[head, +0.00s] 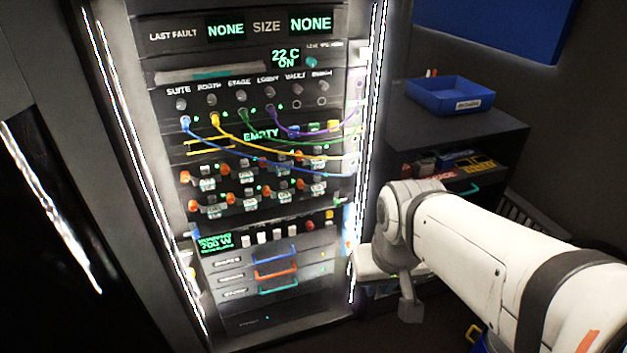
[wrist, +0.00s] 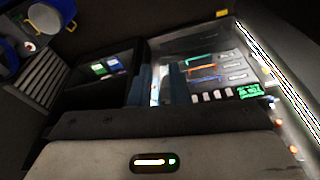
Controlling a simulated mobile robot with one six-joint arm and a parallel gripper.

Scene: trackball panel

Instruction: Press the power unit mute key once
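The power unit is a strip low in the rack, with a green display (head: 215,243) reading 700 W. To its right is a row of several pale keys (head: 263,238), then a red one (head: 310,225) and a yellow one (head: 329,215). Key labels are too small to read, so I cannot tell which is mute. In the wrist view the display (wrist: 252,91) and pale keys (wrist: 212,97) lie right of my gripper (wrist: 161,80). Its two dark fingers stand apart with an empty-looking gap, not touching the keys. In the head view the fingertips cannot be made out.
Below the unit are drawers with blue, orange and teal handles (head: 276,270). Above it, coloured cables hang across the patch panel (head: 240,135). A dark shelf (head: 500,125) with a blue bin (head: 449,95) stands right of the rack. A bright strip (head: 371,130) edges the rack.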

